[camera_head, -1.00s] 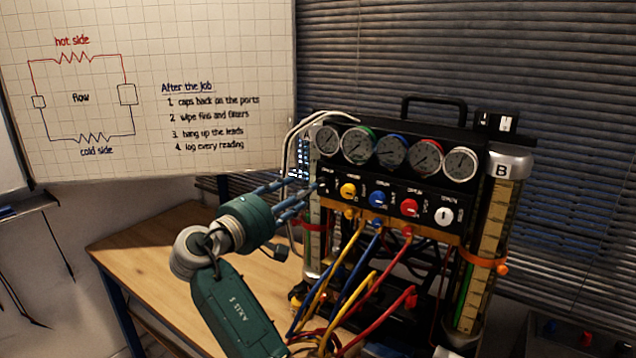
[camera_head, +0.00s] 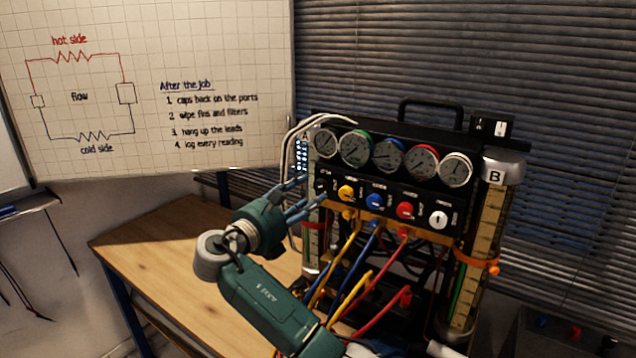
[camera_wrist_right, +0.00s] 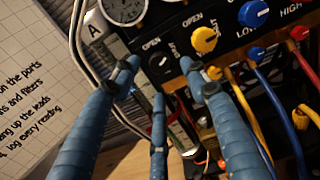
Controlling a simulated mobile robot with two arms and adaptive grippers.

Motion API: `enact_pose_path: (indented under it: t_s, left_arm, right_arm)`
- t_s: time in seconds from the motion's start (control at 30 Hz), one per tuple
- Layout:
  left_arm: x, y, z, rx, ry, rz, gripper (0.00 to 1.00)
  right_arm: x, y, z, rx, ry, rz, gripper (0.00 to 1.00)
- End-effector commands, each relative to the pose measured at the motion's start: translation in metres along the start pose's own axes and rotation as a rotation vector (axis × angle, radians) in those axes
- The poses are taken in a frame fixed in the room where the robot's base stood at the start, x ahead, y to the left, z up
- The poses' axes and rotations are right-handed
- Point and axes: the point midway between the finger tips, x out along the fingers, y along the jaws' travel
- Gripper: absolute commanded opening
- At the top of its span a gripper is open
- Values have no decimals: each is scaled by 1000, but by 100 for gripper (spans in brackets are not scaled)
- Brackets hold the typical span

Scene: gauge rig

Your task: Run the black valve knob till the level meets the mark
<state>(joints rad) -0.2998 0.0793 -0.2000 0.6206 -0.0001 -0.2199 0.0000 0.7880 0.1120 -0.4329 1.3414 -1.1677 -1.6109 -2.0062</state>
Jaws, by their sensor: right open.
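The black valve knob (camera_head: 321,186) is at the left end of the manifold panel, under the gauges. In the right wrist view the knob (camera_wrist_right: 160,62) sits between my spread fingertips, below an "OPEN" label. My right gripper (camera_head: 308,192) is open, its blue fingers pointing at the knob; it also shows in the wrist view (camera_wrist_right: 160,76). I cannot tell whether a fingertip touches the knob. Column A (camera_head: 313,240) is partly hidden behind the fingers and hoses, with a red band on it. Column B (camera_head: 487,220) has a scale, green liquid low down and an orange band (camera_head: 478,262). My left gripper is not in view.
Yellow (camera_head: 346,192), blue (camera_head: 375,202), red (camera_head: 405,210) and white (camera_head: 438,220) knobs sit right of the black one. Coloured hoses (camera_head: 365,300) hang below the panel. The wooden table (camera_head: 170,260) is clear at left. A whiteboard (camera_head: 150,80) stands behind.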

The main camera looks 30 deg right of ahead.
Motion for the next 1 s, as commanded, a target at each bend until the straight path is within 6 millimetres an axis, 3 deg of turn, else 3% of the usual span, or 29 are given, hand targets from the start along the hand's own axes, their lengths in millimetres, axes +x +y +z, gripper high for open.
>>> enact_pose_path:
  t_s: [0.1, 0.3, 0.7, 0.93, 1.0]
  left_arm:
    - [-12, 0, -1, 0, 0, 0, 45]
    - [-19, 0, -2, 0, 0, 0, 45]
    - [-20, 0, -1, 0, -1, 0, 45]
    - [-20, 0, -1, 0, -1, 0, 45]
    - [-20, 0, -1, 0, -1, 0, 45]
  right_arm:
    - [24, -1, 4, 0, -1, -3, 45]
    - [50, 0, 2, 1, -1, -1, 45]
    - [58, 0, 0, 3, 0, 0, 45]
    - [58, 0, 0, 3, 0, 0, 1]
    - [58, 0, 0, 3, 0, 0, 0]
